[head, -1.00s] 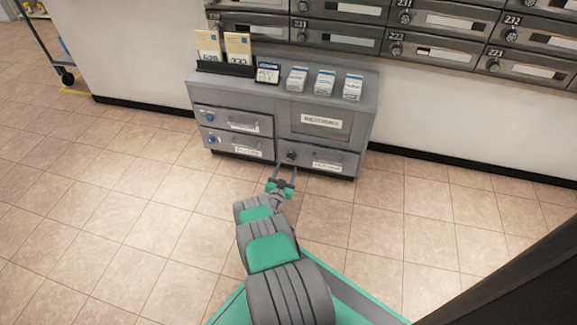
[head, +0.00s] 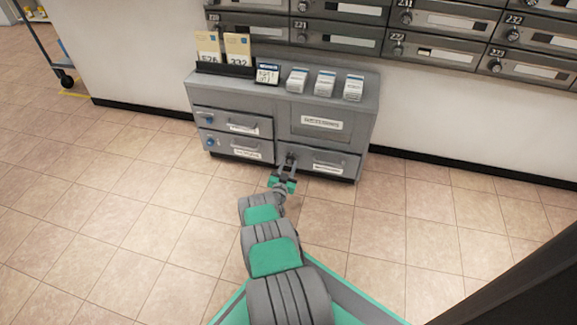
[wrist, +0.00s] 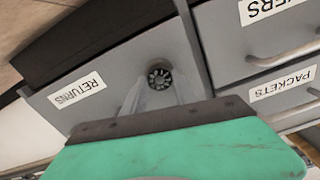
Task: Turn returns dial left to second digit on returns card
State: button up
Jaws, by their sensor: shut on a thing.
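The returns dial (wrist: 160,76) is a small dark ribbed knob on the grey returns drawer front. In the head view the returns drawer (head: 335,158) is at the lower right of the cabinet. My gripper (head: 288,163) reaches the dial from the front and is shut on it. In the wrist view, which is tilted, its fingers (wrist: 158,95) look see-through and lie on both sides of the knob. A RETURNS label (wrist: 77,90) is left of the dial there.
A small dark display card (head: 268,73) and several white stacks stand on the cabinet top. A PACKETS drawer (wrist: 283,84) with a bar handle adjoins in the wrist view. Mailboxes (head: 440,45) line the wall above. The tiled floor around is open.

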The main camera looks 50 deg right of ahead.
grip_shut()
jog(key=shift+n, duration=0.3)
jog(key=n, duration=0.4)
jog(key=shift+n, duration=0.3)
jog(key=n, duration=0.4)
jog(key=shift+n, duration=0.3)
jog(key=n, duration=0.5)
jog(key=shift+f, duration=0.1)
jog(key=n, duration=0.5)
jog(key=shift+n, duration=0.3)
